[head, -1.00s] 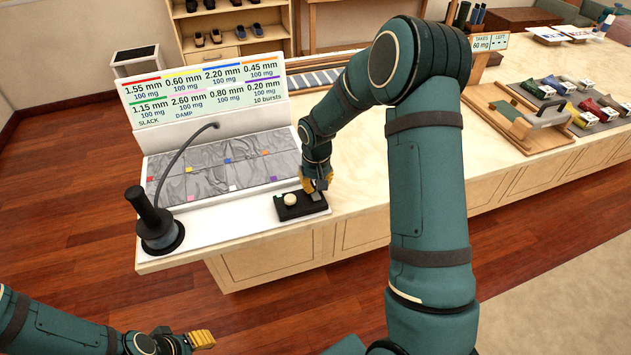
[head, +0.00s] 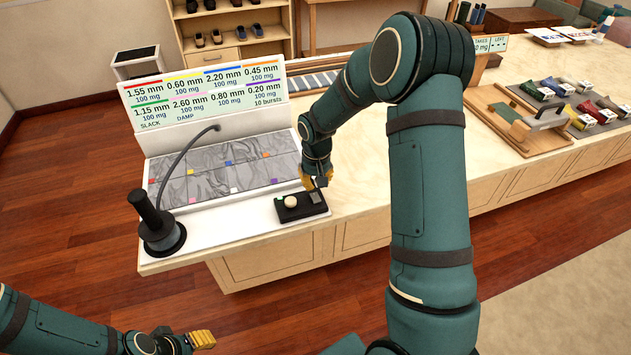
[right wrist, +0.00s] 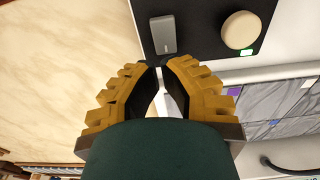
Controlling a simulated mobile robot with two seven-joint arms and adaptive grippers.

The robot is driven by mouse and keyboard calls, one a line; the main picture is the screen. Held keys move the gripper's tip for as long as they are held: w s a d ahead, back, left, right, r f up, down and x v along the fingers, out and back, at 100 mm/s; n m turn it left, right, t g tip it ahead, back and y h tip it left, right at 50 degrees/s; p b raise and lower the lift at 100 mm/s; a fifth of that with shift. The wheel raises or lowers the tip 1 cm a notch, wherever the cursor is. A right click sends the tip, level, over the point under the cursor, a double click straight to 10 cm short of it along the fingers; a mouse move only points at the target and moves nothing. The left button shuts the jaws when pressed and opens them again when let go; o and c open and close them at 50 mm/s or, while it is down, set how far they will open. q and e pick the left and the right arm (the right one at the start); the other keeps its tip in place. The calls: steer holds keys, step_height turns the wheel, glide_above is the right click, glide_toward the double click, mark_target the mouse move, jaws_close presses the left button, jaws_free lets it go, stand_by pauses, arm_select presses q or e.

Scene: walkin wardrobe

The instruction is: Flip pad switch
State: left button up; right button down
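A black pad (head: 288,213) lies near the counter's front edge. It carries a round cream knob (head: 291,202) at left and a small grey rectangular switch (head: 316,197) at right. In the right wrist view, the switch (right wrist: 163,35) lies just beyond my fingertips, and the knob (right wrist: 240,30) is to its right. My right gripper (head: 318,184) is just behind the switch in the head view. Its yellow fingers (right wrist: 160,67) are brought together at the tips with nothing held. Contact with the pad is not visible. My left gripper (head: 208,340) is low at left, away from the counter.
Left of the pad are a grey sheeted panel (head: 222,170) with coloured tabs, a label board (head: 205,98) and a dark upright device (head: 158,228) with a curved hose. A wooden tray (head: 520,140) and coloured packets (head: 586,114) lie farther right. The counter front by the pad is clear.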

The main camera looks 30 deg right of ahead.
steer(key=r, duration=0.1)
steer(key=r+p, duration=0.1)
steer(key=r, duration=0.1)
steer(key=r+p, duration=0.1)
steer(key=r, duration=0.1)
steer(key=shift+w+d, duration=0.1)
steer(key=shift+w, duration=0.3)
step_height(320, 180, up, 8)
steer(key=w+p, duration=0.1)
steer(key=shift+w+d+r, duration=0.15)
steer(key=shift+r, duration=0.1)
steer(key=shift+f, duration=0.1)
